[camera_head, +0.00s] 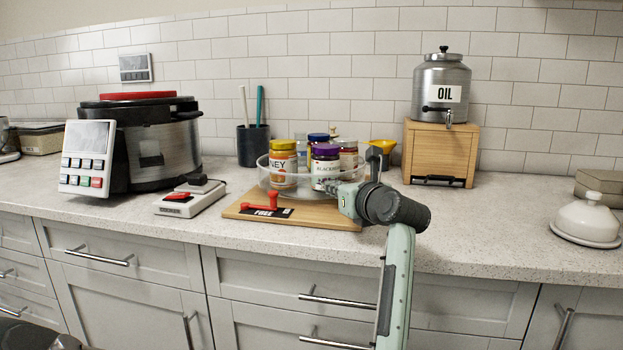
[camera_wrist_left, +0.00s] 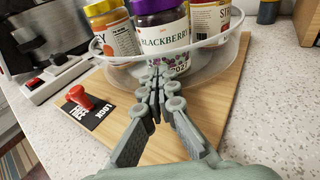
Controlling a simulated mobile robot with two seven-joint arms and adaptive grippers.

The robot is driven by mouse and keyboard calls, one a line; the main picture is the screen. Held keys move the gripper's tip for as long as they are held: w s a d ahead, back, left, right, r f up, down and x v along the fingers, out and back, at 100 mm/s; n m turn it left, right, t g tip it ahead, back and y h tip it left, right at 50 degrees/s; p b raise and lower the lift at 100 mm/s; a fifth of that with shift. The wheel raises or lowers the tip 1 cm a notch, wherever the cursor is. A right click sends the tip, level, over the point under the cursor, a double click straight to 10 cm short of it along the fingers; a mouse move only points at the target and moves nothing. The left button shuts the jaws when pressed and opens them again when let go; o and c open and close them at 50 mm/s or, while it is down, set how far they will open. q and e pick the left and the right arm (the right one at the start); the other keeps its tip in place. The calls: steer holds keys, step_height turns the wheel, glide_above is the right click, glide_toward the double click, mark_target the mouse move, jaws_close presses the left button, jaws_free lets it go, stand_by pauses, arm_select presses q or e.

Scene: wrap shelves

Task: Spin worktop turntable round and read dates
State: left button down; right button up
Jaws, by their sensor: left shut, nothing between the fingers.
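A clear-rimmed turntable (camera_head: 266,178) stands on a wooden board (camera_head: 240,207) on the worktop and holds several jars. The purple-lidded blackberry jar (camera_head: 325,168) is at the front; its label also shows in the left wrist view (camera_wrist_left: 165,40), with a year at the bottom whose last digit is hard to read. A yellow-lidded honey jar (camera_head: 283,163) is left of it. Jars behind are partly hidden. A red lever (camera_head: 272,199) sits on a plate marked FREE and LOCK. My left gripper (camera_wrist_left: 158,75) is shut and empty, its tips at the turntable's front rim; contact is unclear.
Left of the board are a switch box (camera_head: 190,197) and a large cooker (camera_head: 150,150). An oil dispenser (camera_head: 441,88) on a wooden stand (camera_head: 440,150) is at the back right. A white butter dish (camera_head: 586,218) stands far right. The counter between is clear.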

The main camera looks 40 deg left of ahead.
mark_target(301, 184)
arm_select(q)
steer(key=shift+s+a, duration=0.65)
steer(key=shift+s, duration=0.3)
steer(key=shift+s+a+r+p, duration=0.2)
steer(key=shift+s+a+p, duration=0.2)
steer(key=shift+s+a, duration=0.4)
steer(key=shift+a, duration=0.1)
steer(key=shift+s+a, duration=0.1)
steer(key=shift+a, duration=0.05)
steer(key=shift+s+a, duration=0.35)
steer(key=shift+a, duration=0.05)
steer(key=shift+s+d+f, duration=0.1)
steer(key=shift+s+d, duration=0.4)
steer(key=shift+s, duration=0.25)
steer(key=shift+s+d+f, duration=0.1)
steer(key=shift+s+d, duration=0.4)
steer(key=shift+s, duration=0.2)
